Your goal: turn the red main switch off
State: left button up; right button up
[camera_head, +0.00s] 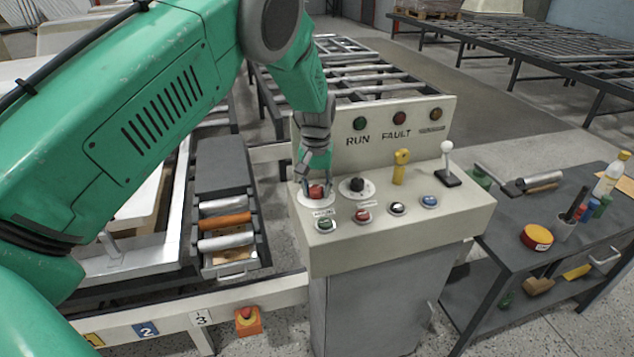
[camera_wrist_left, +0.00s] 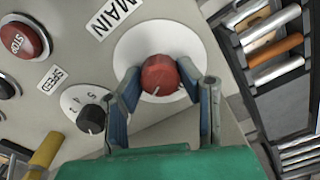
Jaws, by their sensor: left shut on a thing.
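The red main switch (camera_head: 316,191) is a round red knob on a white disc at the left of the control panel's sloped top. In the left wrist view the red knob (camera_wrist_left: 160,76) sits below the label MAIN, with a small white mark on its lower edge. My left gripper (camera_head: 317,180) reaches down to the knob from above. In the left wrist view its two fingers (camera_wrist_left: 165,100) stand on either side of the knob, shut on it. The knob's underside is hidden. My right gripper is in neither view.
The control panel (camera_head: 465,218) also carries a black selector (camera_head: 357,186), a yellow key-like handle (camera_head: 401,166), a white-knobbed lever (camera_head: 447,160) and several push buttons. A grey workbench (camera_head: 500,235) with tools stands at the right. Conveyor rollers (camera_head: 226,242) lie at the left.

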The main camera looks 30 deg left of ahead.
pick_arm(q)
jog(key=n+p, duration=0.2)
jog(key=n, duration=0.3)
jog(key=shift+r+n, duration=0.1)
jog(key=shift+n, duration=0.2)
jog(key=n+p, duration=0.1)
jog(key=n, duration=0.2)
jog(key=shift+w, duration=0.1)
jog(key=shift+n, duration=2)
jog(key=o, duration=1)
jog(key=shift+o, duration=0.7)
jog(key=shift+w+d, duration=0.1)
